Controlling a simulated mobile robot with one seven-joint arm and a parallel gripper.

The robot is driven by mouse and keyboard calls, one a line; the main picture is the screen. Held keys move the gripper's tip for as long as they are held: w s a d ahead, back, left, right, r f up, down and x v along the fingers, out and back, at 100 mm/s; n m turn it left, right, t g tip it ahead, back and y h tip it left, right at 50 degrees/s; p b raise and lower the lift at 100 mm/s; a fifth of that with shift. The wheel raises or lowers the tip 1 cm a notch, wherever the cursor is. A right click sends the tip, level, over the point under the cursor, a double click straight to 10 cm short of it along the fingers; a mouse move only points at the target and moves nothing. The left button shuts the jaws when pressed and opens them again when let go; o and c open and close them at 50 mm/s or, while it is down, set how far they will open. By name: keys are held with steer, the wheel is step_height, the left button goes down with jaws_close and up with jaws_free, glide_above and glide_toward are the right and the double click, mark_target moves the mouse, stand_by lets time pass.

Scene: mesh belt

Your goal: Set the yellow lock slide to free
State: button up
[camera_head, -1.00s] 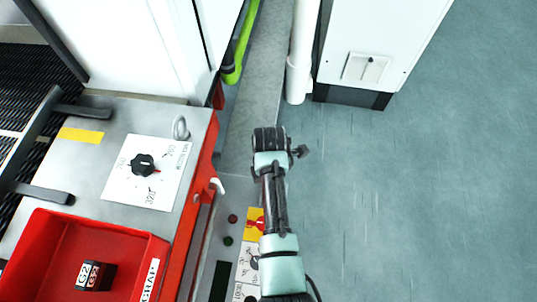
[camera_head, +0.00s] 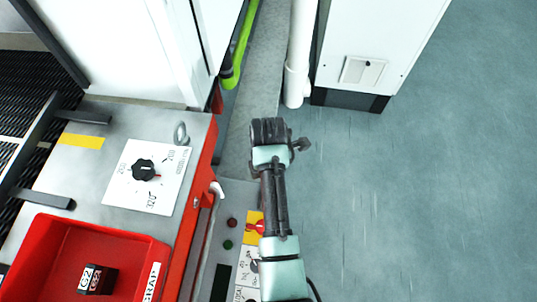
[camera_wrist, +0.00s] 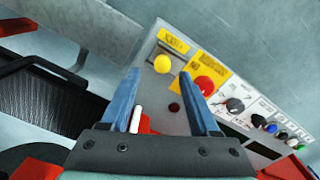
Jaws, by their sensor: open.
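The yellow lock slide shows in the wrist view as a round yellow knob (camera_wrist: 162,64) beside a yellow label plate (camera_wrist: 172,40) on the grey panel. Its exact position along its track is too small to tell. My gripper (camera_wrist: 158,82) is open and empty, with its two blue fingers apart. In the picture the knob lies between and just beyond the fingertips; I see no contact. In the head view, my arm hides the slide, and the fingers are not visible.
In the head view, a red bin (camera_head: 60,240) stands at left, a white cabinet (camera_head: 375,45) behind. Floor at right is clear.

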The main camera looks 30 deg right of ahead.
step_height(320, 180, up, 8)
steer(key=shift+r, duration=0.15)
stand_by(0.6)
